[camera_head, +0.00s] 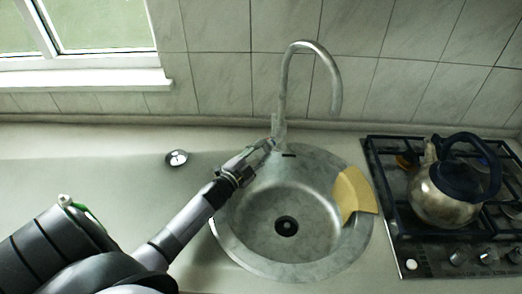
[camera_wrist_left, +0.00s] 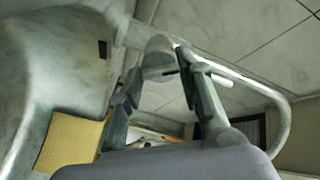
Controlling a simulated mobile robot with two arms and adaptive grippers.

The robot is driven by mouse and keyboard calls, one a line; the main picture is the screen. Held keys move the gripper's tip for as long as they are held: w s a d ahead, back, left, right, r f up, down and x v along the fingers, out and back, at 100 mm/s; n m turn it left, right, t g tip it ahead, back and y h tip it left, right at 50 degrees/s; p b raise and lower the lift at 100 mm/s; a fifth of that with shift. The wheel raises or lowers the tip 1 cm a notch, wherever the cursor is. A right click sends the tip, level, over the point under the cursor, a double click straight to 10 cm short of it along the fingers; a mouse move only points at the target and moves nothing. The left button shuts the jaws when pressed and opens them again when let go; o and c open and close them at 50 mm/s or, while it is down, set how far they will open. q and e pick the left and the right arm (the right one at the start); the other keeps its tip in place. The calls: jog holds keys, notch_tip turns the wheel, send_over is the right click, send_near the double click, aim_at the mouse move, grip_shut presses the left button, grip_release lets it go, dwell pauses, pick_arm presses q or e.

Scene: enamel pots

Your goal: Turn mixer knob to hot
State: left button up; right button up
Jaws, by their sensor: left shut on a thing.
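The mixer tap (camera_head: 280,126) stands upright behind the sink, with a tall curved metal spout. My left gripper (camera_head: 266,147) reaches in from the left to the low part of the tap, and its fingertips are at the tap's base. In the left wrist view, the fingers of my left gripper (camera_wrist_left: 162,68) are on either side of the rounded grey mixer knob (camera_wrist_left: 158,47), shut on it. The knob is mostly hidden behind the gripper in the head view. My right gripper is in neither view.
A round metal sink (camera_head: 240,249) lies below the tap, with a yellow cloth or sponge (camera_head: 353,193) on its right rim. A kettle (camera_head: 440,195) stands on the gas hob (camera_head: 405,242) at right. A small round metal piece (camera_head: 177,158) sits on the counter (camera_head: 100,165).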

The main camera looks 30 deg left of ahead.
pick_arm(q)
jog(key=shift+f+n, duration=0.1)
jog(key=shift+n, duration=0.4)
jog(key=o, duration=1.2)
jog(key=shift+c, duration=0.2)
jog(key=s, duration=1.2)
jog(key=shift+a, duration=0.3)
